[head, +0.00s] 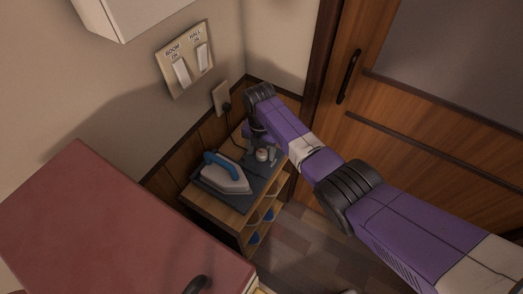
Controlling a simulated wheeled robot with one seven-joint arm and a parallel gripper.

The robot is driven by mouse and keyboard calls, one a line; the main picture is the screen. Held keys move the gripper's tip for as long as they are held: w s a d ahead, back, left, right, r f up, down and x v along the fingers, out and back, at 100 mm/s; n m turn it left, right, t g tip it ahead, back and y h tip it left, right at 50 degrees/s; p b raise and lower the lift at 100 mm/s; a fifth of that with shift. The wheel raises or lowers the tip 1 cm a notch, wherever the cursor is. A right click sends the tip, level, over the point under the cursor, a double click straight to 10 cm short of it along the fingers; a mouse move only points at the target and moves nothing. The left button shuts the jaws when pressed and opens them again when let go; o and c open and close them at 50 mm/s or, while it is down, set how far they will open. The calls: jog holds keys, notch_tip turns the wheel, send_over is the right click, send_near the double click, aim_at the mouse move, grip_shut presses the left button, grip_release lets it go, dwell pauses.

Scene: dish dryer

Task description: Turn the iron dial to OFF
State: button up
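The iron (227,180), white with a blue handle, rests on a dark mat (249,189) on a small wooden shelf unit in the corner. A small round whitish piece (262,154) stands on the mat behind and right of the iron; it may be the dial, but its markings are too small to read. My gripper (268,157) points down from the end of my purple arm, right at this piece. It is small and partly hidden by the arm, so I cannot tell whether its fingers touch the piece or are open or shut.
A wall outlet (221,98) with a plug and cord is above the shelf unit. A switch plate (185,60) is higher up. A red-topped cabinet (105,225) stands at left. A wooden door (400,110) is at right. Bare floor (305,235) shows in front.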

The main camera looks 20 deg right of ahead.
aim_at(261, 153)
notch_tip(261, 153, up, 8)
jog(key=shift+a+f, duration=0.1)
dwell(0.5)
dwell(0.4)
